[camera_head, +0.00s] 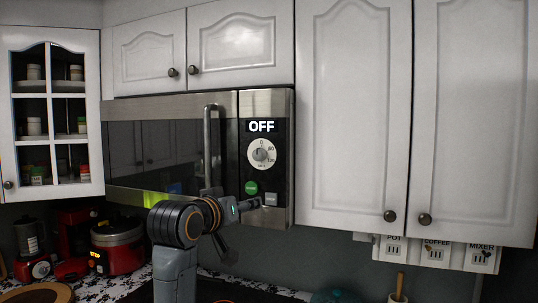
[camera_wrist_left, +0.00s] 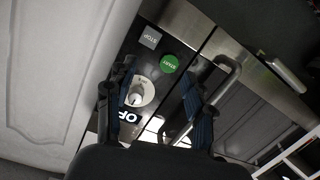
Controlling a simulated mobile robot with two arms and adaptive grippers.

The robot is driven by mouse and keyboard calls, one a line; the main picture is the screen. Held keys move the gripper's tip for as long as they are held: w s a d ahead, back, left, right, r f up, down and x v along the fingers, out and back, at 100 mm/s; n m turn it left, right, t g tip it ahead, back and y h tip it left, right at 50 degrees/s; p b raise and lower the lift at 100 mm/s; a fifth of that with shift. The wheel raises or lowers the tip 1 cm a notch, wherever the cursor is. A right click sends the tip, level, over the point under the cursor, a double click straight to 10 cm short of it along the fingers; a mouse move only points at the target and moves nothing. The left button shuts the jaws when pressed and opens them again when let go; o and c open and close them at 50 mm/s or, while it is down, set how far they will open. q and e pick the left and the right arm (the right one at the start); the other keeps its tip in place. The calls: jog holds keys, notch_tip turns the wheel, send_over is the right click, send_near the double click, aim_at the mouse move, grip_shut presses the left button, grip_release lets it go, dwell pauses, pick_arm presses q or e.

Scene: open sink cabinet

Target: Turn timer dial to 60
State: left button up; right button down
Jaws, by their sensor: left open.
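The timer dial (camera_head: 261,153) is a round pale knob on the dark control panel of the microwave (camera_head: 172,148). Its scale reads 0 at the top, and its pointer appears to point up. The display (camera_head: 261,127) above it reads OFF. My left gripper (camera_head: 243,207) is below the dial, in front of the panel's lower part. In the left wrist view, the dial (camera_wrist_left: 141,92) shows between the two spread, empty fingers of my left gripper (camera_wrist_left: 158,82), nearer one finger. I cannot tell the remaining depth. My right gripper is not in view.
A green START button (camera_head: 251,188) and a grey STOP button (camera_head: 270,199) sit below the dial. The vertical door handle (camera_head: 208,147) sticks out left of the panel. White cabinets (camera_head: 352,110) stand close on the right. A red cooker (camera_head: 117,248) is on the counter below.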

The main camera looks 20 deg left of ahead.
pick_arm(q)
jog(key=t, duration=0.2)
send_near(257, 156)
jog(key=s, duration=0.5)
jog(key=shift+n, duration=0.3)
jog(key=w+p, duration=0.2)
jog(key=w, duration=0.2)
jog(key=w+p, duration=0.2)
jog(key=w, duration=0.2)
jog(key=w+p, duration=0.2)
jog(key=w, duration=0.2)
jog(key=shift+w+a+r+p, duration=0.1)
jog(key=shift+w+r+p, duration=0.2)
jog(key=shift+w+p, duration=0.05)
jog(key=shift+w+f, duration=0.15)
jog(key=shift+w, duration=0.6)
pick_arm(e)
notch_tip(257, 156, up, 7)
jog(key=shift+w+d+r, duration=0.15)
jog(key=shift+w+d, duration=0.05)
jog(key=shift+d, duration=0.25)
pick_arm(q)
jog(key=shift+c, duration=0.4)
grip_shut()
